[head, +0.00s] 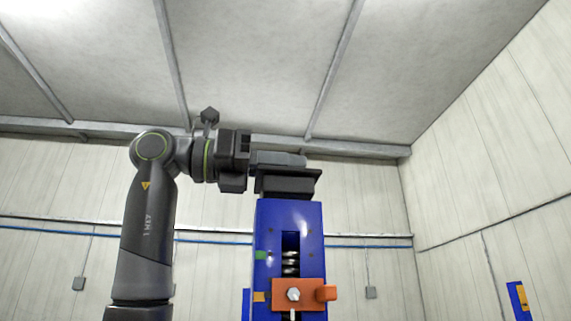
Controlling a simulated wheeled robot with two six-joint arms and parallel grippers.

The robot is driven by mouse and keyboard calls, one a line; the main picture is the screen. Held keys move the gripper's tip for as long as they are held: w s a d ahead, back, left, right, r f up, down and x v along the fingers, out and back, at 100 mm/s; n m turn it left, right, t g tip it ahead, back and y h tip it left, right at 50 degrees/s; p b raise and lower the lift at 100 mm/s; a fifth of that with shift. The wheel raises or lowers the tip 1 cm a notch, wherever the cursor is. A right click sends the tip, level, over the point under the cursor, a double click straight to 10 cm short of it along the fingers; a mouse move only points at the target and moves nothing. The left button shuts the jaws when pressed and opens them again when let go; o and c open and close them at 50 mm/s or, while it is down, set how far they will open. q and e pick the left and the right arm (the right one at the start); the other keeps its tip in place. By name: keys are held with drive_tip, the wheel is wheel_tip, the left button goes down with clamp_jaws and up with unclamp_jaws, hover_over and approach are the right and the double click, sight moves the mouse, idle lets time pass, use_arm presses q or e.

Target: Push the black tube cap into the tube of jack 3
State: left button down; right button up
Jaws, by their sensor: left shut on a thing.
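A black tube cap (288,184) is at the top end of an upright blue jack tube (267,225). Its wide top plate stands above the tube's rim, and a narrower black part shows between plate and rim. My left gripper (280,160) comes in from the left and is shut on the cap's top. How deep the cap sits inside the tube is hidden. A slot in the tube's front shows a metal screw (290,262). An orange block (298,294) with a bolt sits lower on the front. No jack number is readable. My right gripper is out of view.
Another blue post with an orange part (520,297) stands at the lower right. A blue edge shows just left of the main tube's lower end. Pale panelled walls and a ceiling lie behind. The space right of the tube is clear.

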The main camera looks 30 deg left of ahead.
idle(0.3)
use_arm(q)
drive_tip(key=shift+p, duration=0.55)
idle(0.3)
drive_tip(key=shift+f+b, duration=1.4)
drive_tip(key=shift+f, duration=0.55)
drive_tip(key=c, duration=1.3)
unclamp_jaws()
drive_tip(key=shift+s, duration=0.1)
drive_tip(key=b+v, duration=0.1)
drive_tip(key=v, duration=0.5)
drive_tip(key=shift+s+a+b, duration=0.2)
drive_tip(key=shift+a+b, duration=0.1)
drive_tip(key=shift+b, duration=0.05)
approach(261, 189)
drive_tip(key=v, duration=0.4)
drive_tip(key=shift+s+r, duration=0.1)
drive_tip(key=shift+d, duration=0.1)
